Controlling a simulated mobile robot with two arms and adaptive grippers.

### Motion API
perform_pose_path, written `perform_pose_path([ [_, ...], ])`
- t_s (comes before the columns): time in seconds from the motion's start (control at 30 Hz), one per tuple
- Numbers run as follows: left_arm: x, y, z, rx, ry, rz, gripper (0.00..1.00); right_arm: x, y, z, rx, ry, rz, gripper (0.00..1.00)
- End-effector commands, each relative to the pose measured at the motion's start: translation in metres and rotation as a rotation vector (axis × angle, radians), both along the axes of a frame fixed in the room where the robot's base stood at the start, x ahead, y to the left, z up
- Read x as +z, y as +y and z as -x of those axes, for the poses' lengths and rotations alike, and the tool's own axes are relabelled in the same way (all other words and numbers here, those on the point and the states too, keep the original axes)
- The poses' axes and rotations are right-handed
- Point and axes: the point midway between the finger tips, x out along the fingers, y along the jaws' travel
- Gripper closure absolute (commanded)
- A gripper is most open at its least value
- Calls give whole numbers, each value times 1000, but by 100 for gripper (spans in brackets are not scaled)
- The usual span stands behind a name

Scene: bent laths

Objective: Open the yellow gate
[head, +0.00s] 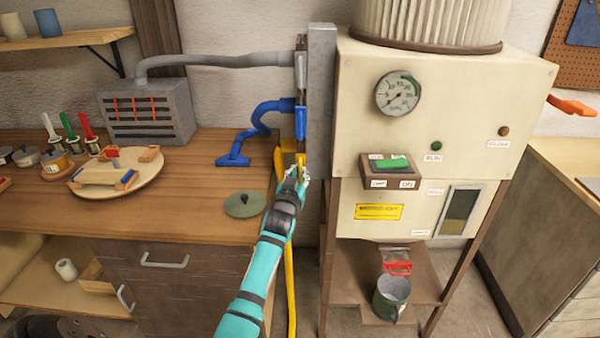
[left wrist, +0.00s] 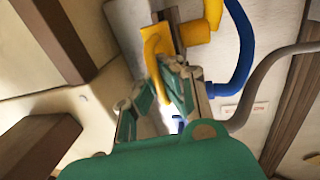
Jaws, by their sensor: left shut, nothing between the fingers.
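The yellow gate (head: 300,160) is on the grey metal post's left side, below the blue gate's branch, where a yellow hose joins. In the left wrist view the yellow gate plate (left wrist: 155,45) shows beside a yellow pipe stub (left wrist: 202,30). My left gripper (head: 299,175) is shut and empty, with its fingertips at the yellow gate and partly covering it. In the left wrist view its fingers (left wrist: 172,75) overlap the plate's lower part; I cannot tell whether they touch it. My right gripper is not in view.
A blue hose (head: 260,120) and a grey hose (head: 220,61) run to the post (head: 320,100). The cream machine (head: 460,100) stands close on the right. The workbench (head: 200,215) on the left holds a round green lid (head: 244,204) and a wooden disc (head: 145,180).

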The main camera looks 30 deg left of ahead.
Motion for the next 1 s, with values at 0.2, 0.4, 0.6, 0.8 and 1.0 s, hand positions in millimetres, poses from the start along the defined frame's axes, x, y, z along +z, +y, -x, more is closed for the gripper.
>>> perform_pose_path([
  [0.2, 5, -24, 37, -3, 3, -1, 100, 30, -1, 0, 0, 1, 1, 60],
  [0.4, 3, -34, 55, 0, 0, -4, 100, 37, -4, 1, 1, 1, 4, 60],
  [0.6, 2, -34, 54, 0, -2, -6, 100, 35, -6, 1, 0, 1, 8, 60],
  [0.8, 3, -34, 54, 0, -3, -5, 85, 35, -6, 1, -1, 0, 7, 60],
  [1.0, 2, -33, 54, 0, -3, -4, 68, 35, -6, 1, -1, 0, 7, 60],
])
